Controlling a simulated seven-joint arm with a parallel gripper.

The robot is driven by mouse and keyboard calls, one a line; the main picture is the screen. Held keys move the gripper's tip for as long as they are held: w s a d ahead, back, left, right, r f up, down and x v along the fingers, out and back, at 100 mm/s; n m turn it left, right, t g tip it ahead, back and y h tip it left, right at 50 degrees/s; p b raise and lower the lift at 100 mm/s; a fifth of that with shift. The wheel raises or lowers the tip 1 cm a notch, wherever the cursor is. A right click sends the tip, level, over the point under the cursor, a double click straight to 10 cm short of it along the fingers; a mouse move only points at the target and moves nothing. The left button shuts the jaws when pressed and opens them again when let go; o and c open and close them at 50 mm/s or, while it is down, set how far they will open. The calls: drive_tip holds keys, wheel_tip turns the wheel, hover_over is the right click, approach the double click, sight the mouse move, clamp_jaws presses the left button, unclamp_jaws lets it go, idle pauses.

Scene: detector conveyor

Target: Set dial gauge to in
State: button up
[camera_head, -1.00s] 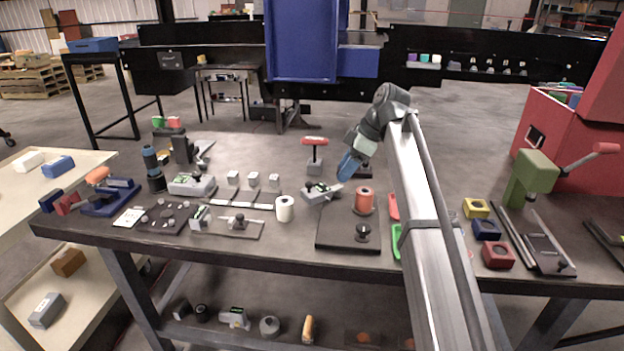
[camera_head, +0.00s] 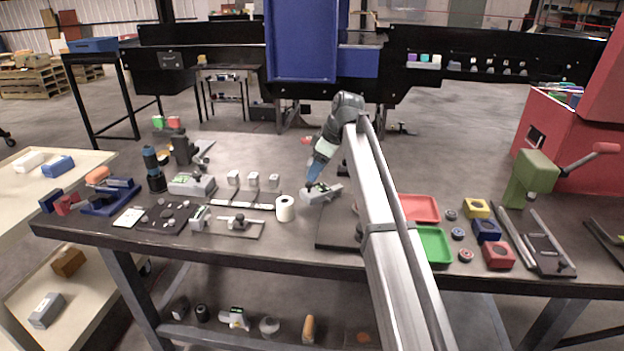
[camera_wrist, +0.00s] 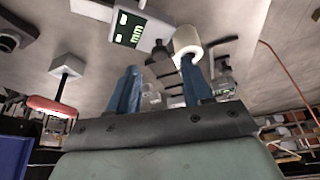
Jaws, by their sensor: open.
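A small grey device (camera_head: 322,194), which looks like the gauge, lies on the workbench near its middle. In the wrist view a grey unit with a dark face and lit green marks (camera_wrist: 130,29) is at the top, beyond my fingers; it is probably the same device. Its reading is too small to make out. My gripper (camera_head: 311,180) has blue fingers and is just above the grey device in the head view. In the wrist view the fingers (camera_wrist: 160,80) are apart with nothing held between them. I cannot tell whether a finger touches the device.
A white roll (camera_head: 285,208) stands just left of the device. A red-handled tool (camera_wrist: 52,107) is near my gripper. Red tray (camera_head: 419,208) and green tray (camera_head: 436,246) lie right of my arm. A grey instrument (camera_head: 191,185) and small blocks are farther left.

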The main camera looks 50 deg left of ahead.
sight(309, 183)
drive_tip(key=shift+x, duration=2.05)
drive_tip(key=shift+c, duration=0.3)
clamp_jaws()
